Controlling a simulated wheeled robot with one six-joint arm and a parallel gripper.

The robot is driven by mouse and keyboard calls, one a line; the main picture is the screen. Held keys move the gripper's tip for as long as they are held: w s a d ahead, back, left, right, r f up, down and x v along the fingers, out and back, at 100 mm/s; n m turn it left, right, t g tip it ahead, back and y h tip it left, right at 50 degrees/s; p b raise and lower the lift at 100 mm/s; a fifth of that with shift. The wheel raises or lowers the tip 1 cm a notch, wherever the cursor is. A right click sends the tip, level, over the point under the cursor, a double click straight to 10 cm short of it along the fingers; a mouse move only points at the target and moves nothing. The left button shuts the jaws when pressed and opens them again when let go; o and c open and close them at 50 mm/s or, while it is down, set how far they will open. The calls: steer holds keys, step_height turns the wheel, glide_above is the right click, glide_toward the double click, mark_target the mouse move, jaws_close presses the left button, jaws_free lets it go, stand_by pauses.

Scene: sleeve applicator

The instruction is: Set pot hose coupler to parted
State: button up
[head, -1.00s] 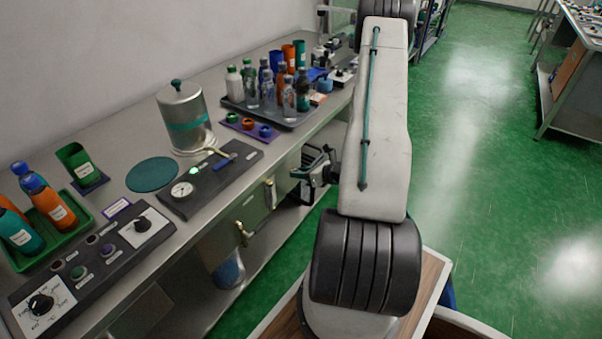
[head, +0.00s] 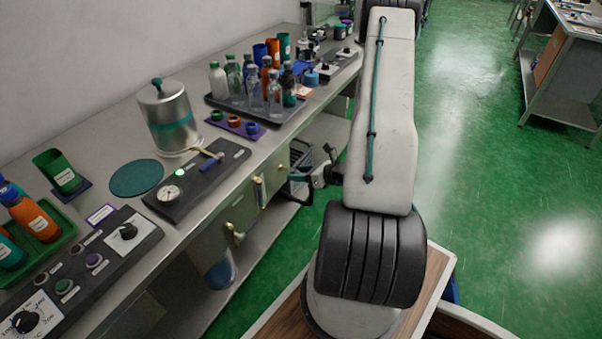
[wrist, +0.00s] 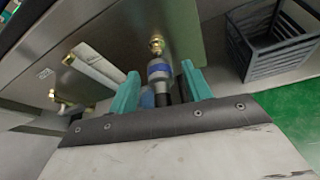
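In the wrist view, a coupler (wrist: 158,71) with a silver body, a blue band and a dark lower end lies between the two teal fingers of my gripper (wrist: 160,70). A brass fitting (wrist: 157,44) sits at its far end, by the metal bench front. Gaps show between the coupler and both fingers, so my gripper is open around it, not clamped. In the head view, the silver pot (head: 171,118) with a teal band stands on the bench. My arm hides most of the gripper there, and I cannot make out the coupler. I cannot tell whether it is joined or parted.
A dark wire basket (wrist: 268,42) stands to the right of my gripper. A pale handle-like part (wrist: 97,66) and another brass fitting (wrist: 62,108) are at the left. The bench (head: 190,215) carries a gauge panel (head: 196,182) and a bottle tray (head: 232,107). Green floor lies right.

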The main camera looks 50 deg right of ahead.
steer(key=v, duration=0.7)
steer(key=shift+s, duration=0.35)
steer(key=shift+d+r, duration=0.15)
steer(key=s+a+r+m+g+h, duration=0.1)
steer(key=s+a+r+m+g, duration=0.2)
steer(key=a+r+m, duration=0.7)
steer(key=s+a+r+m+g+h, duration=0.1)
steer(key=s+a+r+m+g, duration=0.3)
steer(key=a+r+m, duration=0.7)
steer(key=s+a+r+m+g+h, duration=0.1)
steer(key=s+a+r+m+g, duration=0.3)
steer(key=a+r+m, duration=0.7)
step_height(320, 180, up, 4)
steer(key=m, duration=0.4)
steer(key=shift+s+g, duration=0.2)
steer(key=shift+g, duration=0.2)
